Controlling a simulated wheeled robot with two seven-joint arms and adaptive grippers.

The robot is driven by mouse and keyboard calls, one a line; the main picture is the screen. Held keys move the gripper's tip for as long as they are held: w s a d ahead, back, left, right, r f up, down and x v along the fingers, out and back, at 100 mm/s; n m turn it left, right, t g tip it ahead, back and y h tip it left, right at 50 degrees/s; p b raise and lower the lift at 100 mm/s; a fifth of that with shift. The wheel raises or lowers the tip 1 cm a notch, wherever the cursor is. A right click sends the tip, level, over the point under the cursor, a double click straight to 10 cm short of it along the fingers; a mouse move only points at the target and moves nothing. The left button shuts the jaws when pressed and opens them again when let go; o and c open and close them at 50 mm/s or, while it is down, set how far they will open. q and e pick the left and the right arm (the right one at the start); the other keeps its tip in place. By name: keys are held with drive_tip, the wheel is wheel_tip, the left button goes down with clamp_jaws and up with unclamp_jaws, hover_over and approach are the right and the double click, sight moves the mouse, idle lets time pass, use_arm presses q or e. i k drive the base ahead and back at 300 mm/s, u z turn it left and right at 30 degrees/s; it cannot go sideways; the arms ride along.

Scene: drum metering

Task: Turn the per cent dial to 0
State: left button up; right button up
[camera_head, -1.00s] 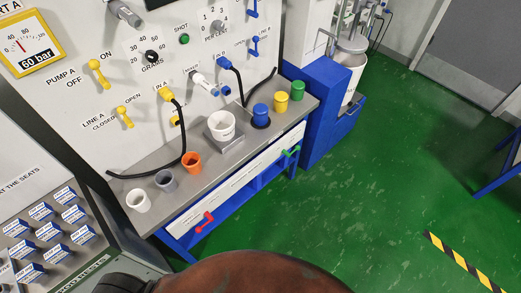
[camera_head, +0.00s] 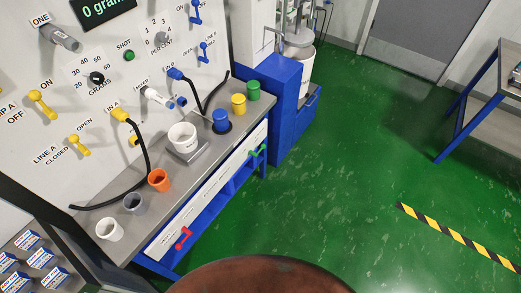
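The per cent dial (camera_head: 163,39) is a small grey knob on the upright white panel, with the numbers 1, 2, 3 and others around it and the label PER CENT below. Its pointer is too small to read. Left of it are the green SHOT button (camera_head: 129,56) and the black GRAMS dial (camera_head: 97,78). A display (camera_head: 103,8) above reads 0 grams. Neither of my grippers is in view.
A grey bench ledge under the panel holds a white cup on a scale (camera_head: 186,150), an orange cup (camera_head: 159,180) and other coloured cups. A blue cabinet (camera_head: 285,110) stands right of the bench. A brown rounded surface (camera_head: 260,277) fills the bottom edge.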

sight(163, 37)
drive_tip(key=u, duration=0.45)
drive_tip(key=k, duration=1)
drive_tip(key=z, duration=0.25)
drive_tip(key=i, duration=0.75)
drive_tip(key=u, duration=0.7)
drive_tip(key=i, duration=0.7)
drive_tip(key=u, duration=0.8)
